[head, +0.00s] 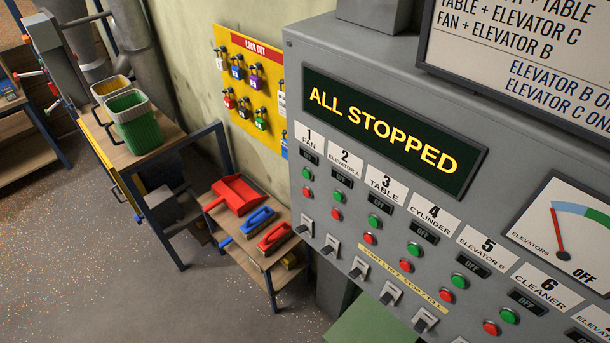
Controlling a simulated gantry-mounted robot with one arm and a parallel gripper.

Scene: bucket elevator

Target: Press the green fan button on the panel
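The grey control panel (300,75) fills the right half of the head view. Its column labelled 1 FAN (308,139) is the leftmost one. Under that label is a small dark OFF window (309,157), then the green fan button (308,172), then a red button (307,192) below it. A lever switch (303,228) sits lower in the same column. The amber display (385,134) reads ALL STOPPED. Nothing covers the fan button. My gripper is not in view.
Similar columns for elevators, table, cylinder and cleaner run rightward, beside a dial (562,235). A yellow lockout board (270,105) hangs on the wall. A low table holds a red dustpan (235,194) and brushes (257,221). Floor at lower left is clear.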

